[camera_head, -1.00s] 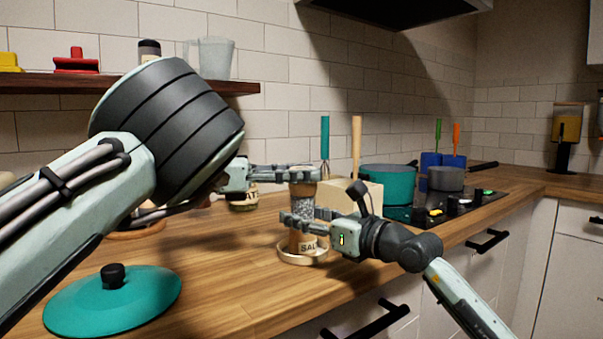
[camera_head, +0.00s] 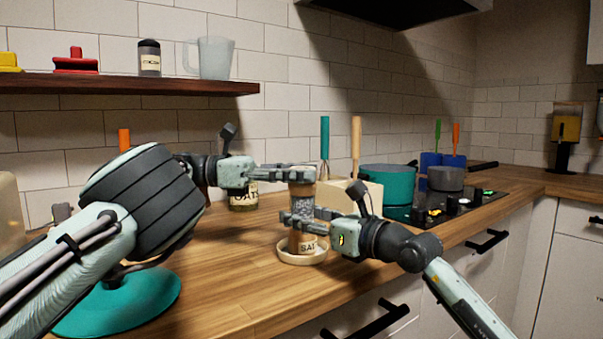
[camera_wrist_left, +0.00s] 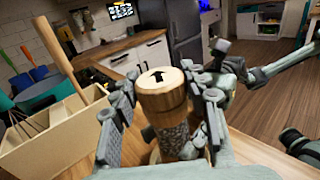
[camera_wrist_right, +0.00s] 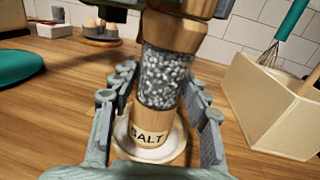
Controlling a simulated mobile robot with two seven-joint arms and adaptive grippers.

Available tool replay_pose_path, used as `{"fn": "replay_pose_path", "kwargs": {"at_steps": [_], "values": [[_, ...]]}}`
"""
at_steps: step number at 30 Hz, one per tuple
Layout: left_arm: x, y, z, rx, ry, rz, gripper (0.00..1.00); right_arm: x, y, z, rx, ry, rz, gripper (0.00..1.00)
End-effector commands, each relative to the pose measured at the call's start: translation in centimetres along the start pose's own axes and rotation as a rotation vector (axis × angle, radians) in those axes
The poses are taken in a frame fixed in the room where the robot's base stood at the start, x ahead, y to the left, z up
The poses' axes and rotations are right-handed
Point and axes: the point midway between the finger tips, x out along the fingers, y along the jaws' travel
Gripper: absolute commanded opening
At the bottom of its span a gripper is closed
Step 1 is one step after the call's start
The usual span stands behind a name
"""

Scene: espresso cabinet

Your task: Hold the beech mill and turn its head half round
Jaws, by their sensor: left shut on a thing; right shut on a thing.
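The beech mill (camera_head: 302,205) stands upright on a pale round dish (camera_head: 303,257) on the counter. It has a clear middle full of white grains and a SALT label at its foot. My left gripper (camera_head: 300,172) is shut on the mill's head from the left; the left wrist view shows the head's top with a black arrow (camera_wrist_left: 158,77). My right gripper (camera_head: 298,217) is shut around the mill's lower body from the right. In the right wrist view the clear part (camera_wrist_right: 164,78) and label show between the fingers.
A pale utensil box (camera_head: 340,193) with a whisk stands just behind the mill. A teal pot (camera_head: 388,184) and a grey pot (camera_head: 446,179) are at the hob. A teal lid (camera_head: 130,305) lies front left, partly behind my left arm. An oats jar (camera_head: 243,198) stands behind.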

Motion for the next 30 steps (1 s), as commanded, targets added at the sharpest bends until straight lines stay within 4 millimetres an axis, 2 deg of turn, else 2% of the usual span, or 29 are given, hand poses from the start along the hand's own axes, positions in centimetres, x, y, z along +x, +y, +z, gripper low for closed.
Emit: {"fn": "replay_pose_path", "kwargs": {"at_steps": [3, 4, 9, 20, 23, 30], "values": [[-0.1, 0.1, 0.2, 0.003, -0.002, 0.004, 0.16, 0.0, 0.0, -0.1, 0.001, 0.003, 0.000, 0.00], [-0.1, 0.1, 0.2, 0.003, -0.002, 0.004, 0.47, 0.0, 0.0, -0.2, 0.001, 0.003, -0.001, 0.00], [-0.1, 0.0, 0.1, 0.002, -0.001, 0.003, 0.67, 0.0, -0.1, -0.2, 0.001, 0.004, -0.001, 0.00], [-0.5, 0.0, 0.0, 0.000, 0.000, 0.003, 0.67, 0.0, -0.1, -0.1, 0.000, 0.003, -0.001, 0.00], [-1.8, 0.1, 0.0, 0.000, 0.000, 0.006, 0.67, 0.0, -0.1, -0.1, 0.000, 0.003, -0.001, 0.00], [-6.9, 0.0, 0.1, 0.003, -0.004, 0.005, 0.67, 0.0, -0.1, -0.1, 0.000, 0.003, -0.001, 0.00]]}}
